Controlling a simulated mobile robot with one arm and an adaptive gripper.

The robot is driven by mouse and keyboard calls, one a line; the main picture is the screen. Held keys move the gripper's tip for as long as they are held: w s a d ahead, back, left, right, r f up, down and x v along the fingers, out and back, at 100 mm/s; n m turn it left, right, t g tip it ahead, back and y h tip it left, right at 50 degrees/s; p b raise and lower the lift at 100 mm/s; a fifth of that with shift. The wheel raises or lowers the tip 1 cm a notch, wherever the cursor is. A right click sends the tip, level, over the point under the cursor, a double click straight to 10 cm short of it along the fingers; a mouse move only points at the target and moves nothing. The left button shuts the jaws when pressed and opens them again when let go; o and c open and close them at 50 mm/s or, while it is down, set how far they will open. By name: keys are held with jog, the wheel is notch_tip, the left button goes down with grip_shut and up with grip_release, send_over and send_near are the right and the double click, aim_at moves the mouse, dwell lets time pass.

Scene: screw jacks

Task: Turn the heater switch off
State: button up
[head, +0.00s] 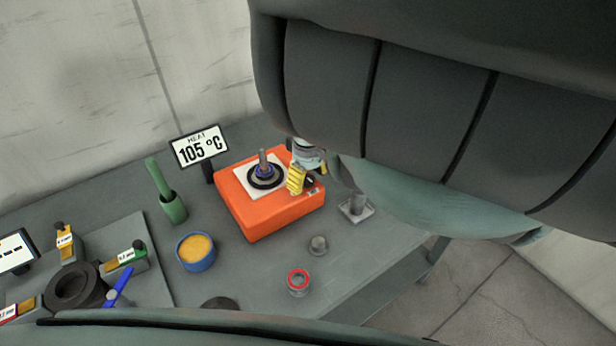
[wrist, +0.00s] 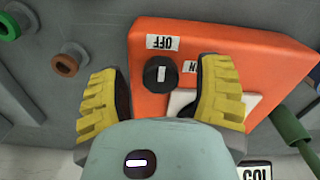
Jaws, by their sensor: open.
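The heater is an orange box (head: 268,213) on the grey table, also in the wrist view (wrist: 225,36). Its switch is a round black knob with a white mark (wrist: 160,74); in the head view the knob (head: 309,181) is partly hidden by my gripper. An OFF label (wrist: 162,42) is beside the knob, and an ON label (wrist: 190,66) is partly covered by a finger. I cannot tell which label the mark points to. My gripper (wrist: 161,82) is open over the box, one yellow finger on each side of the knob, apart from it. In the head view my gripper (head: 297,178) shows at the box's right side.
A dark ring with an upright post (head: 264,173) stands on the box's white plate. A sign (head: 199,148) behind reads HEAT 105 °C. A green holder (head: 172,207), a blue bowl (head: 195,252) and a red-rimmed cup (head: 298,283) stand around the box. My arm covers the upper right.

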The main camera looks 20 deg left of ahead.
aim_at(309, 177)
notch_tip(309, 177, up, 7)
jog(key=shift+w+f, duration=0.15)
jog(key=shift+r, duration=0.4)
dwell(0.4)
dwell(0.3)
